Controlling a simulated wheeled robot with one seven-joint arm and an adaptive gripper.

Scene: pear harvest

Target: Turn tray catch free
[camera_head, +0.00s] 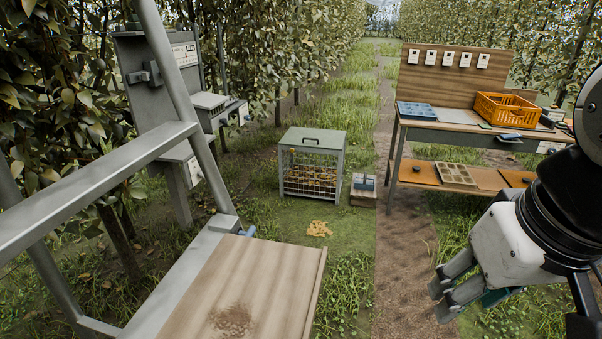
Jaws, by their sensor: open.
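A wooden tray or board (255,285) with a raised edge fills the lower middle of the view, beside a grey metal frame. A small blue lever (248,232) sticks out at the frame's far corner, by the tray's far edge. It looks like a catch, but its exact setting is too small to tell. My gripper (441,301) hangs at the lower right, its fingers pointing left, open and empty. It is well to the right of the tray and the blue lever, touching neither.
Grey rails (90,185) cross the left side. A grey cabinet (162,90) stands behind them. A wire-fronted crate (313,165) stands on the grass. A workbench (470,130) with an orange crate (507,110) is at the right. Grass and a dirt path lie between tray and gripper.

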